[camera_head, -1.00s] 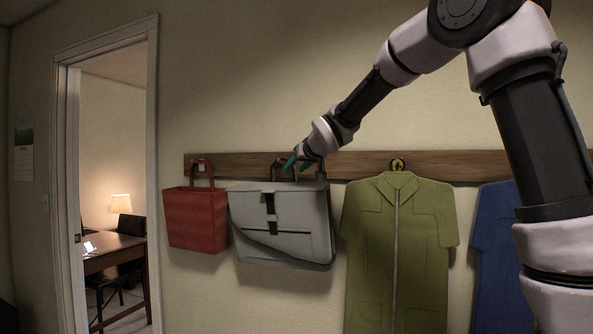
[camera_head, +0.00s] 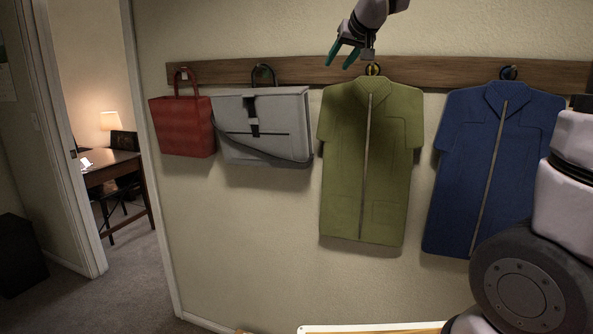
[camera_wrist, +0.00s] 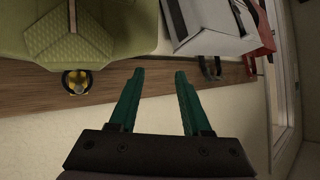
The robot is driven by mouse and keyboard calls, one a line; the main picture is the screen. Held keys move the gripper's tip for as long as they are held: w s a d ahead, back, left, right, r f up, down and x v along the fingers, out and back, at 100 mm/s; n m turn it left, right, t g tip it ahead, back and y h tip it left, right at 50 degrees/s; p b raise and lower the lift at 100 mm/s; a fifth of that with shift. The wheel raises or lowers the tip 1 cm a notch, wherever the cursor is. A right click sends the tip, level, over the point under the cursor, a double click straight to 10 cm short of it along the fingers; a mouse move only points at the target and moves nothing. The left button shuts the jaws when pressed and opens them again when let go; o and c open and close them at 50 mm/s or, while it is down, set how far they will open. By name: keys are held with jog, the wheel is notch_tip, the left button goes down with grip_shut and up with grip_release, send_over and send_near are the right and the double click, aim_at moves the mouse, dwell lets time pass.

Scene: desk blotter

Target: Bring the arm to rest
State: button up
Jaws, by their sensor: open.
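My gripper (camera_head: 345,54) is near the top of the head view, in front of the wall and level with the wooden rail. Its green fingers are apart with nothing between them. In the wrist view the two fingers (camera_wrist: 159,100) are also spread and empty. The grey messenger bag (camera_head: 264,125) hangs from the rail to the lower left of my gripper. The green shirt (camera_head: 371,160) hangs to the lower right; it also shows upside down in the wrist view (camera_wrist: 85,30). Most of my arm above the wrist is out of the head view.
A wooden rail (camera_head: 440,74) with hooks runs along the wall. A red bag (camera_head: 183,127) hangs at its left and a blue shirt (camera_head: 490,170) at its right. A doorway on the left shows a desk (camera_head: 112,168) and lamp (camera_head: 110,121). A pale-edged surface (camera_head: 370,329) shows at the bottom.

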jog(key=s+d+f+m+g+h, duration=0.1)
jog(key=s+d+f+m+g, duration=0.3)
jog(key=s+d, duration=0.9)
jog(key=s+f, duration=0.3)
jog(key=s, duration=0.4)
jog(key=s+f+m, duration=0.1)
jog(key=s+f, duration=0.3)
jog(key=s, duration=0.4)
jog(key=shift+d, duration=0.25)
